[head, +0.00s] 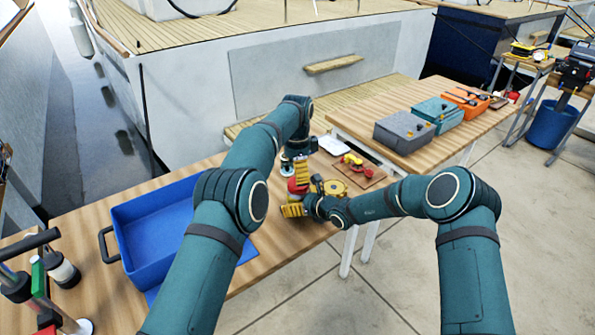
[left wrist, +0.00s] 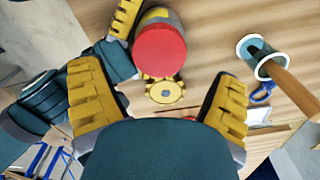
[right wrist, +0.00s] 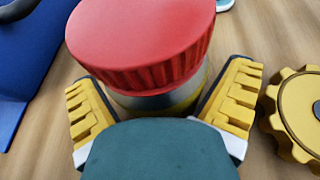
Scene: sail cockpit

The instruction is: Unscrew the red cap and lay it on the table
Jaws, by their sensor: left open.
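A jar with a red ribbed cap (head: 297,187) stands upright on the wooden table. My right gripper (head: 296,210) is low beside the jar. In the right wrist view, its fingers (right wrist: 165,100) flank the jar's grey and yellow body (right wrist: 160,102) just below the red cap (right wrist: 145,40). Whether they press on it is unclear.
A yellow gear-shaped piece (right wrist: 300,115) lies close to the jar. A brown board (head: 346,183) with red and yellow parts is behind it. A blue bin (head: 150,217) stands on the left of the table. Coloured boxes (head: 403,131) stand on the far table.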

